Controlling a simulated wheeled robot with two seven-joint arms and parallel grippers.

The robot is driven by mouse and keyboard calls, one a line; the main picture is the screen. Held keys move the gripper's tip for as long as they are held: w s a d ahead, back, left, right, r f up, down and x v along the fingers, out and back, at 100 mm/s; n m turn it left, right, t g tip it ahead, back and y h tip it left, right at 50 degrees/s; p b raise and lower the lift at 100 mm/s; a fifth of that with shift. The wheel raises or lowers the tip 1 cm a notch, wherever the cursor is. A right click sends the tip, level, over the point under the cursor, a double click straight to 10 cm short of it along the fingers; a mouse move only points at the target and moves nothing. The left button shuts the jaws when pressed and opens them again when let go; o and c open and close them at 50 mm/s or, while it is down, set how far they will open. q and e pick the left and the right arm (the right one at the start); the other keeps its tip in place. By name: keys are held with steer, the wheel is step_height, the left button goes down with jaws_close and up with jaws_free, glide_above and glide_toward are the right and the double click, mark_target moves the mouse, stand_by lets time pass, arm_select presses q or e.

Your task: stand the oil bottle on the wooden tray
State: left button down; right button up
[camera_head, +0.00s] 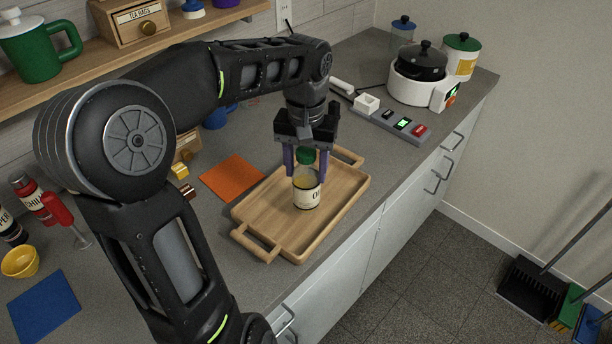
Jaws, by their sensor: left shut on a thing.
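The oil bottle (306,196) has a cream label with dark letters and a green cap. It is upright over the middle of the wooden tray (268,214), and its base looks to be at the tray's floor; I cannot tell whether it touches. My left gripper (307,177) points down from above, with its two purple fingers on either side of the bottle, shut on it. The gripper hides part of the bottle's upper body. The tray is light wood with a handle at each end. My right gripper is not in view.
An orange mat (231,177) lies left of the tray. A grey strip with switches (403,123) and a white cooker with a black pot (420,66) stand behind at right. A blue mat (44,306) and yellow bowl (20,262) are at left. The counter's front edge runs close beside the tray.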

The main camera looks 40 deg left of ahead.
arm_select(q)
step_height(320, 180, down, 3)
steer(key=shift+r, duration=0.1)
steer(key=shift+f, duration=0.25)
steer(key=c, duration=0.6)
jaws_free()
steer(key=shift+r, duration=0.15)
